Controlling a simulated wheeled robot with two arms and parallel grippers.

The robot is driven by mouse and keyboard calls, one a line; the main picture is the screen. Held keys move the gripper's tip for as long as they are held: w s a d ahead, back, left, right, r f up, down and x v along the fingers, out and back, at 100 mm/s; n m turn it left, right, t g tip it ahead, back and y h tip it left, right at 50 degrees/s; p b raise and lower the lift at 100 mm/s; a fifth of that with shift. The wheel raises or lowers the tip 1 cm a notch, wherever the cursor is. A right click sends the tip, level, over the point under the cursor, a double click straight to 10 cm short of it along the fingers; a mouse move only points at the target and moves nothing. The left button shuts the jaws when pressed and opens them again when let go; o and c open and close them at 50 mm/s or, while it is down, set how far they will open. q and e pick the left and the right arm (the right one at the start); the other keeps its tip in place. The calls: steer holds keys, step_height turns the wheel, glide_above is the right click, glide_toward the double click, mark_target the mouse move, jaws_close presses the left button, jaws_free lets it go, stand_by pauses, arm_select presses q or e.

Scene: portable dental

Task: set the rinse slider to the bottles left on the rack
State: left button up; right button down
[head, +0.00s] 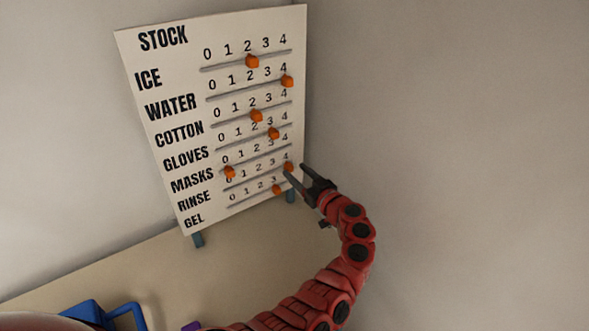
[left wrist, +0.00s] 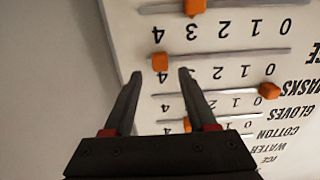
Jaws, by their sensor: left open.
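The white stock board (head: 165,115) stands tilted against the wall, with several labelled slider rows. The rinse slider (head: 289,167) is an orange knob at the 4 end of its track. It also shows in the left wrist view (left wrist: 159,62), where the board appears upside down. My left gripper (head: 296,171) is open at the board's right edge, beside the rinse slider. In the left wrist view its fingertips (left wrist: 160,74) lie just short of the knob, one to each side; I cannot tell whether they touch. No bottles or rack show. My right gripper is not in view.
The gel slider (head: 277,189) sits near 3 just below, also in the left wrist view (left wrist: 194,7). The masks slider (head: 229,172) is at 0. Blue objects (head: 88,312) lie at the lower left on the beige surface (head: 255,245). The wall is close on the right.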

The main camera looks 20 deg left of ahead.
arm_select(q)
steer(key=shift+x, duration=0.95)
steer(key=shift+c, duration=0.3)
jaws_close()
steer(key=shift+s, duration=0.1)
stand_by(0.4)
